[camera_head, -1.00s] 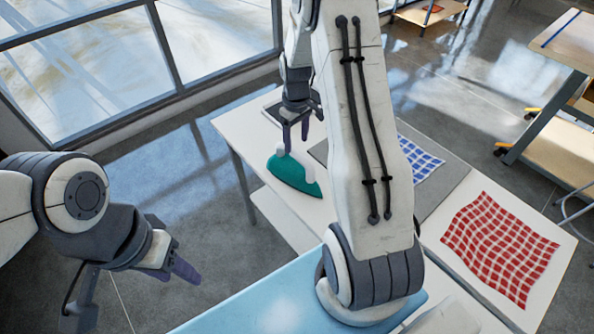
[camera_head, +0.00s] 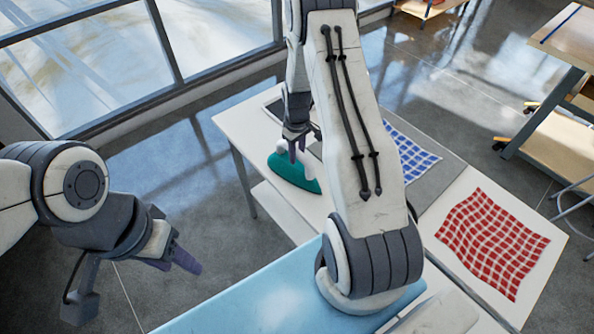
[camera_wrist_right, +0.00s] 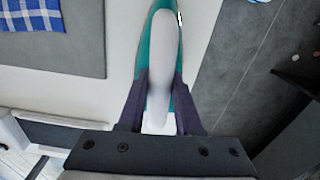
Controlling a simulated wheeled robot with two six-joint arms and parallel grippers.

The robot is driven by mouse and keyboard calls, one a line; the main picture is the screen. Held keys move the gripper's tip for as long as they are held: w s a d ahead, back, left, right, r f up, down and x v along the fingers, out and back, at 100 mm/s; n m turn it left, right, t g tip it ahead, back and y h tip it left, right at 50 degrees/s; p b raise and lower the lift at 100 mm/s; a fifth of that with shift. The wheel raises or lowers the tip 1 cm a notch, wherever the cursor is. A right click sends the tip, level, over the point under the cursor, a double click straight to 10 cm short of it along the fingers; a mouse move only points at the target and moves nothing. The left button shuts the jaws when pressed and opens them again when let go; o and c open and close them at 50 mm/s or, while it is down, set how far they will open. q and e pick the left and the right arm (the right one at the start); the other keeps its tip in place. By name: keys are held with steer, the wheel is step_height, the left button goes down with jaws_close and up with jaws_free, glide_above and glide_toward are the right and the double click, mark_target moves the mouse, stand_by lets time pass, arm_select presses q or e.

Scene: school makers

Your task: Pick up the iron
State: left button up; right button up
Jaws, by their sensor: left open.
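The iron, with a teal body (camera_head: 296,175) and a white handle, rests near the left edge of the white table (camera_head: 246,128). My right gripper (camera_head: 296,150) is down over it, largely blocking the handle. In the right wrist view, its dark fingers (camera_wrist_right: 161,85) stand on either side of the white handle (camera_wrist_right: 163,50). I cannot tell whether they press on it. The teal body (camera_wrist_right: 145,45) shows beneath the handle. My left gripper (camera_head: 172,258) is open and empty, out over the floor left of the tables, well away from the iron.
A blue checked cloth (camera_head: 410,158) lies on a grey mat (camera_head: 448,170), and a red checked cloth (camera_head: 492,240) lies to its right. A light blue surface (camera_head: 270,300) is in front. Windows (camera_head: 90,60) line the back left.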

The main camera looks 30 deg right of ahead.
jaws_close()
steer(key=shift+r, duration=0.1)
stand_by(1.0)
